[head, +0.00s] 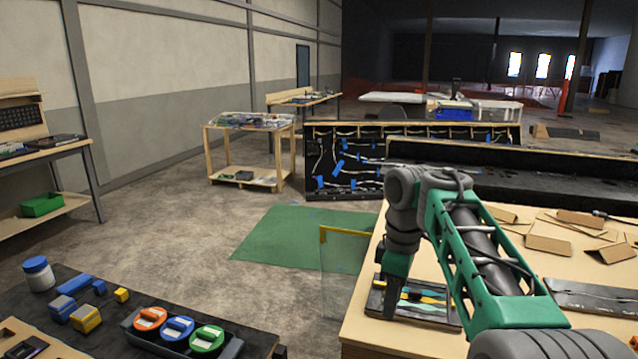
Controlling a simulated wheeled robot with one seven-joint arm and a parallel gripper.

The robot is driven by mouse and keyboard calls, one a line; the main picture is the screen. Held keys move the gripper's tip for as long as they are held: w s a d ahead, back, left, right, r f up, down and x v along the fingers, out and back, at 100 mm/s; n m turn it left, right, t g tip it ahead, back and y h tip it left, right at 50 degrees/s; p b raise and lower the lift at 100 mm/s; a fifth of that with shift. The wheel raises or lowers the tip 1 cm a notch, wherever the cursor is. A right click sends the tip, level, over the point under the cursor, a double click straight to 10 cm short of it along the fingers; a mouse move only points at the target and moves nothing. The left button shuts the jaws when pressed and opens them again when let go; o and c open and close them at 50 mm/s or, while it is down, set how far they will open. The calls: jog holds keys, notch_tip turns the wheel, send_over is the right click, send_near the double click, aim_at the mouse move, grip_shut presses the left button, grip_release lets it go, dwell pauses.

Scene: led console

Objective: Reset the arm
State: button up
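My arm reaches in from the lower right, green and dark grey, bent at the elbow with its last part hanging down. My gripper (391,310) points down at the left part of a small dark tray (440,320) on the wooden table at right. Its fingers are dark and small, so their opening does not show, and I cannot tell whether it touches the tray. Tools with yellow and teal handles (428,297) lie in the tray, to the right of the gripper.
The wooden table (390,338) holds cardboard pieces (548,245) and a dark panel (595,297). A clear panel with a yellow top (345,233) stands at its left edge. A black bench (250,338) at lower left carries colored rolls and blocks. Floor with a green mat (300,240) is open between.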

jog(key=s+f+m+t, duration=0.1)
jog(key=s+f+m, duration=0.4)
jog(key=s, duration=0.4)
jog(key=s+f+m+t+p, duration=0.1)
jog(key=s+f+m+t, duration=0.1)
jog(key=s+f+m, duration=0.4)
jog(key=s+m, duration=0.2)
jog(key=s, duration=0.1)
jog(key=shift+s+d+f, duration=0.2)
jog(key=shift+s, duration=0.2)
jog(key=shift+a, duration=0.1)
